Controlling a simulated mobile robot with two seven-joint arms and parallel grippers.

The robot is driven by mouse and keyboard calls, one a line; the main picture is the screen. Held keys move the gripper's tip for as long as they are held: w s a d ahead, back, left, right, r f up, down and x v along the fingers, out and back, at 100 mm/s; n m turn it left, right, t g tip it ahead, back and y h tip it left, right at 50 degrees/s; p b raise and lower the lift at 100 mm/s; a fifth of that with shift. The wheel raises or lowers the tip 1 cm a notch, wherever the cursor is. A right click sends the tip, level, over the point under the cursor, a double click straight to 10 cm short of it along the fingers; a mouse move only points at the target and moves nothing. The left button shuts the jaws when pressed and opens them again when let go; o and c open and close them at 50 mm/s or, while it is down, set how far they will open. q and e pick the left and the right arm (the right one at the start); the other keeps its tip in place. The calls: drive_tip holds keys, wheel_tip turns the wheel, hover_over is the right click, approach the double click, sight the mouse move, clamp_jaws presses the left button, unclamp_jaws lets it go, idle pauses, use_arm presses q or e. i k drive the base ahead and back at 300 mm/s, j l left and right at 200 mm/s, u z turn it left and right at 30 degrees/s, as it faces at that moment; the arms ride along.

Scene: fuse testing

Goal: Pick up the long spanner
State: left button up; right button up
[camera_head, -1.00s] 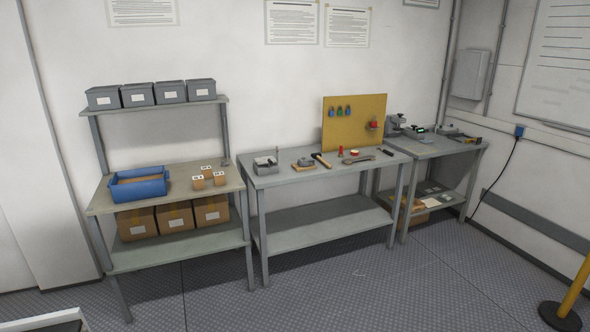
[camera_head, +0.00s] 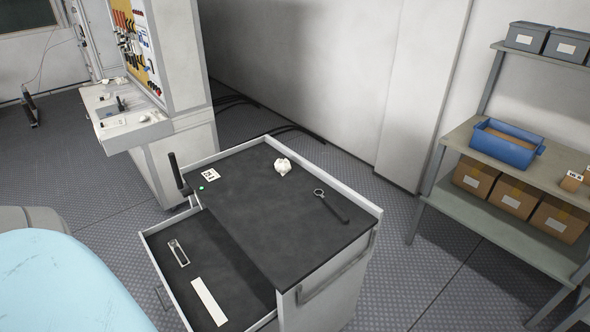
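A dark, long-handled tool with a ring-shaped end (camera_head: 334,208) lies flat on the black top of a grey tool cart (camera_head: 262,207), near its right edge. It looks like a spanner, but I cannot tell for certain that it is the long one. A small metal item (camera_head: 178,253) lies in the cart's open drawer (camera_head: 225,262), and I cannot tell what it is. Neither of my grippers is in view.
A white lump (camera_head: 282,166) and a small white card (camera_head: 211,175) also lie on the cart top. A white strip (camera_head: 208,301) is in the drawer. A light blue rounded surface (camera_head: 65,285) fills the lower left. Shelving with a blue bin (camera_head: 506,146) stands right, beyond open floor.

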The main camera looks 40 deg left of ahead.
sight(339, 214)
drive_tip(key=i+u, duration=0.1)
drive_tip(key=u, duration=0.3)
drive_tip(key=i+l+u, duration=0.1)
drive_tip(key=u, duration=0.3)
drive_tip(key=l+u, duration=0.15)
drive_tip(key=u, duration=0.25)
drive_tip(key=i+l+u, duration=0.1)
drive_tip(key=u, duration=0.3)
drive_tip(key=i+l+u, duration=0.2)
drive_tip(key=l+u, duration=0.15)
drive_tip(key=u, duration=0.15)
drive_tip(key=i+l+u, duration=0.1)
drive_tip(key=l+u, duration=0.35)
